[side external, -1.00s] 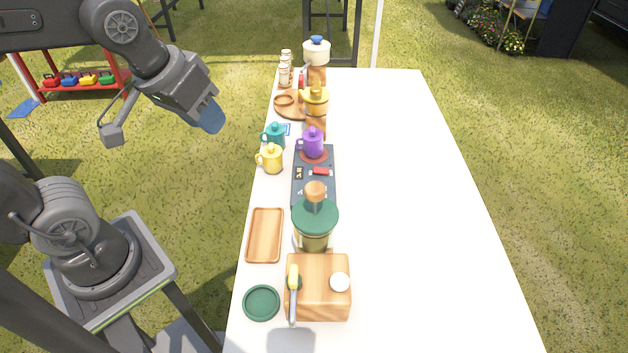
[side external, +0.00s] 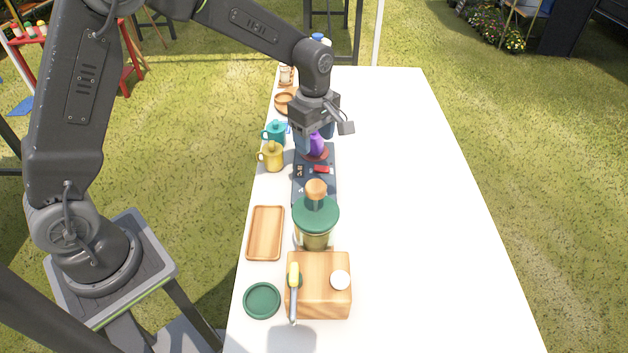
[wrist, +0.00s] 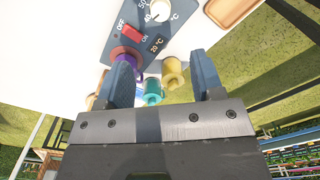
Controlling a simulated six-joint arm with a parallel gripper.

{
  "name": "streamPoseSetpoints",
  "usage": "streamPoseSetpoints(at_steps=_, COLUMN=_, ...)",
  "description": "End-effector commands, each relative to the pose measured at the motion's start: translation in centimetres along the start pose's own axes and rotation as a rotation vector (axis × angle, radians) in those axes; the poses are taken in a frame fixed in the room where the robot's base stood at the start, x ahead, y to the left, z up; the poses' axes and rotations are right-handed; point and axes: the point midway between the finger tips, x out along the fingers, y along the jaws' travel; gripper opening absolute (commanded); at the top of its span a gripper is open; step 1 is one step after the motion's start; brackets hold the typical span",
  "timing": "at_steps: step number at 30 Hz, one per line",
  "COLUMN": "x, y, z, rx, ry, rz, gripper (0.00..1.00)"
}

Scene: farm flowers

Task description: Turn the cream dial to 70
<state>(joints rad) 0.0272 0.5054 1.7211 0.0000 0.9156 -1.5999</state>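The cream dial (wrist: 159,10) shows at the top edge of the wrist view, on a dark hot plate (wrist: 185,22) with "40" and "50" marks beside it; its top is cut off. In the side view the hot plate (side external: 313,188) is partly covered by the jar, and I cannot make out the dial. A panel (wrist: 156,43) reads "20 °C". My gripper (wrist: 163,78) is open and empty. In the side view my gripper (side external: 315,138) is over the far end of the hot plate, by the purple pot (side external: 316,146), apart from the dial.
A red switch (wrist: 131,34) is beside the dial. Teal (side external: 275,133) and yellow (side external: 271,157) pots stand left of the plate. A green-lidded jar (side external: 316,220) stands at its near end, near a wooden tray (side external: 265,232) and wooden block (side external: 320,300). The table's right side is clear.

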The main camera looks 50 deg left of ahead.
Motion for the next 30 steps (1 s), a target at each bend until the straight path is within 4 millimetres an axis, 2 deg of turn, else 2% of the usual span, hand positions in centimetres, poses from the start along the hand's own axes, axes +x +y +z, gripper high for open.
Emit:
streamPoseSetpoints(at_steps=5, x=2.4, y=-0.1, z=0.0, rx=0.000, ry=0.000, rz=-0.004, gripper=0.61)
streamPoseSetpoints(at_steps=18, x=10.9, y=-0.1, z=0.0, rx=0.001, ry=0.000, rz=-0.003, gripper=0.61)
streamPoseSetpoints(at_steps=24, x=13.0, y=-0.1, z=0.0, rx=0.002, ry=0.000, rz=-0.001, gripper=0.61)
streamPoseSetpoints(at_steps=30, x=13.5, y=-0.1, z=0.0, rx=0.002, ry=0.000, rz=0.001, gripper=0.61)
